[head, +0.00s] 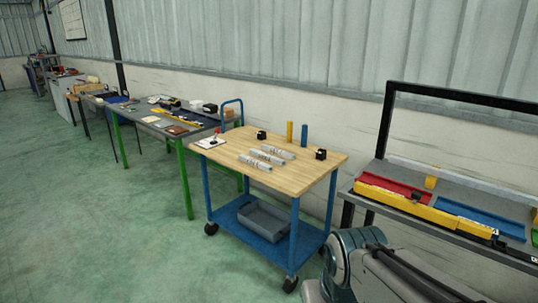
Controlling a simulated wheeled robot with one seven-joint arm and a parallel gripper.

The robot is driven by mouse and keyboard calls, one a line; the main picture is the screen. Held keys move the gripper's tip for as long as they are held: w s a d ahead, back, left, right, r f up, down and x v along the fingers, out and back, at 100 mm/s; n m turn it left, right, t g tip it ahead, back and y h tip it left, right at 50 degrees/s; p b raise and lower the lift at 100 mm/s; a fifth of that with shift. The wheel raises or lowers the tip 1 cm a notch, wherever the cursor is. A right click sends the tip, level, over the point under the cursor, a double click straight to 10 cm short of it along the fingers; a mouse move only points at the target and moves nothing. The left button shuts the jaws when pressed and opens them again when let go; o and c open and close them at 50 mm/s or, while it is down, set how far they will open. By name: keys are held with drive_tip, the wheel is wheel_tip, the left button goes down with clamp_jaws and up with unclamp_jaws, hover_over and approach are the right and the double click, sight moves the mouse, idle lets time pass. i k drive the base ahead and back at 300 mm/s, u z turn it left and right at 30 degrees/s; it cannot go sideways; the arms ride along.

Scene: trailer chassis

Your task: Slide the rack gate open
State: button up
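No part is clearly recognisable as the rack gate. A grey bench (440,233) at the right carries a black upright frame (384,125). A long yellow bar (410,206) runs along the bench's front, with a small black block (416,196) on it. Behind the bar lie a red tray (395,187) and a blue tray (480,217). I cannot tell whether the bar or the block belongs to a gate. Parts of my arm show at the bottom right, in front of this bench. My gripper is not in view.
A blue wheeled cart (260,218) with a wooden top (225,155) stands in the middle, holding several grey bars (268,157) and a grey bin (262,219) below. A green-legged table (187,180) stands left of it along the wall. The floor at left is clear.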

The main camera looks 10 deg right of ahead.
sight(446, 220)
drive_tip(key=k, duration=0.65)
drive_tip(key=z, duration=0.55)
drive_tip(key=i, duration=1.25)
drive_tip(key=u, duration=0.6)
